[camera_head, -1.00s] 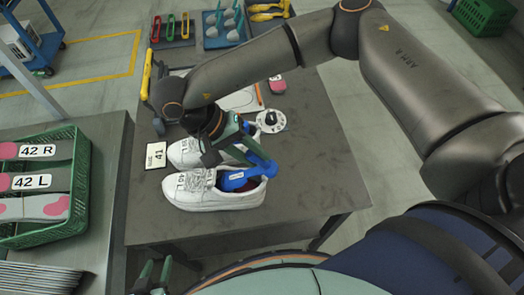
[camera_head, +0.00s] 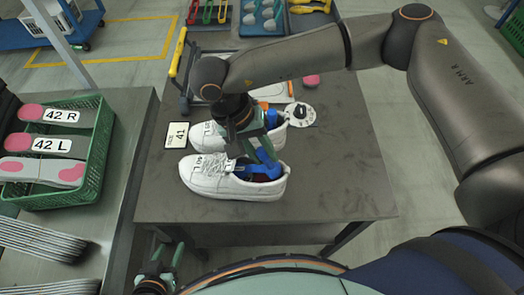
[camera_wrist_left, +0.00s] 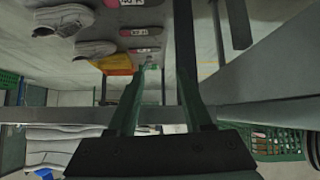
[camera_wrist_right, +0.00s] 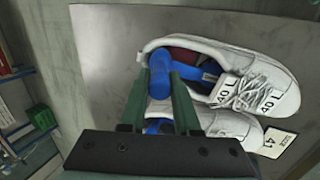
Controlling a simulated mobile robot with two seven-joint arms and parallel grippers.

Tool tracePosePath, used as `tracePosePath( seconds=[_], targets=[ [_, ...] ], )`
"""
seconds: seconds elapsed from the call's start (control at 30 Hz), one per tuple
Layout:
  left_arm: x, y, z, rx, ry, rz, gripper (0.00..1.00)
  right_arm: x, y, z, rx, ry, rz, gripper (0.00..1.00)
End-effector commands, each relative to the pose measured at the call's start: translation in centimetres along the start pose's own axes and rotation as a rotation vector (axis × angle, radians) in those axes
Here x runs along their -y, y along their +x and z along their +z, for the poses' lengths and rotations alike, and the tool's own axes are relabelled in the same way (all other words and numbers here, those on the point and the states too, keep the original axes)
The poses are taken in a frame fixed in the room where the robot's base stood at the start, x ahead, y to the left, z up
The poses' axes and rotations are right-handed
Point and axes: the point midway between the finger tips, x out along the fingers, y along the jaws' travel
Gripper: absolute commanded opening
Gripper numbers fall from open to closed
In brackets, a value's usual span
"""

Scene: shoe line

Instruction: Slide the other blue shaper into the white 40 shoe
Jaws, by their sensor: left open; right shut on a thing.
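The front white shoe (camera_head: 215,182) stands on the grey table, toe to the left; its tag reads 40 L in the right wrist view (camera_wrist_right: 270,98). A blue shaper (camera_head: 264,170) sits in its opening, its heel end (camera_wrist_right: 160,72) between my right fingers. My right gripper (camera_head: 266,152) is shut on this shaper, over the shoe's heel. The second white shoe (camera_head: 207,136) stands behind, partly hidden by my right gripper; blue (camera_wrist_right: 158,126) shows at its opening in the right wrist view. My left gripper (camera_head: 165,262) is open and empty, low beside the table.
A card reading 41 (camera_head: 177,135) lies left of the shoes. A white round dial (camera_head: 300,114) lies behind them. A green crate (camera_head: 98,160) with 42 R and 42 L insoles stands on the left table. The table's right side (camera_head: 345,170) is clear.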

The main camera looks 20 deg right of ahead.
Motion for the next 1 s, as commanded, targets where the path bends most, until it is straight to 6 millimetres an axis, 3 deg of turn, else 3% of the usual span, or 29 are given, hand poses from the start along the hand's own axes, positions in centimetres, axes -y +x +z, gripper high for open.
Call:
tracePosePath(
  seconds=[0.43,0.67,1.0],
  targets=[
    [-0.2,2.6,3.0,0.018,0.000,0.009,0.50,0.4,2.9,-0.1,-0.025,0.002,-0.156,0.00],
    [-1.3,3.1,2.2,0.004,0.003,0.034,0.50,0.4,3.4,-0.1,-0.032,0.002,-0.199,0.00],
    [-1.2,3.4,1.5,-0.007,0.008,0.034,0.50,0.4,3.3,0.0,-0.034,0.001,-0.209,0.00]
  ],
)
